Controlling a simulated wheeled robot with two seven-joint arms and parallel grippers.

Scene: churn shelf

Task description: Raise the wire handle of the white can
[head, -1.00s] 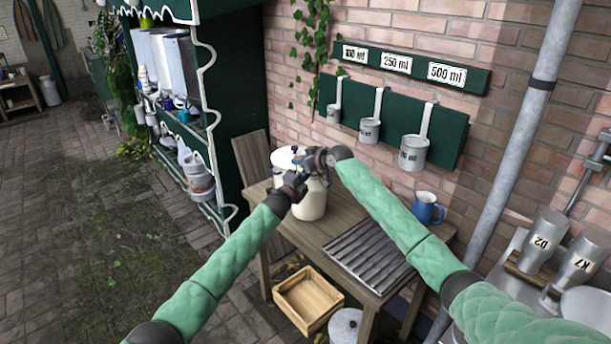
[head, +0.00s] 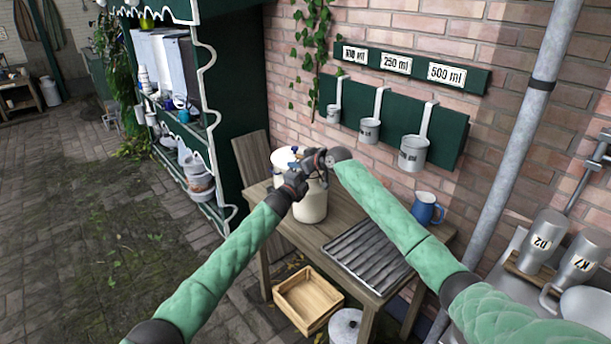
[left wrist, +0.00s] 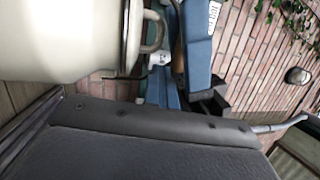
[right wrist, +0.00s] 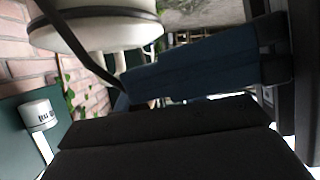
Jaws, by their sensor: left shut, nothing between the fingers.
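My left gripper (head: 298,180) is shut and empty in front of the can. In the left wrist view the can (left wrist: 60,40) fills the upper left, with a grey wire loop (left wrist: 155,30) at its side. In the right wrist view the can (right wrist: 120,35) is at the top, and a dark bar, perhaps the wire handle (right wrist: 78,42), runs down towards a blue finger.
The table carries a ribbed metal rack (head: 368,256) and a blue mug (head: 427,208) to the right. A wooden crate (head: 308,300) is on the ground in front. Measuring cups hang on a green board (head: 452,130) on the brick wall. A drainpipe (head: 520,130) stands right.

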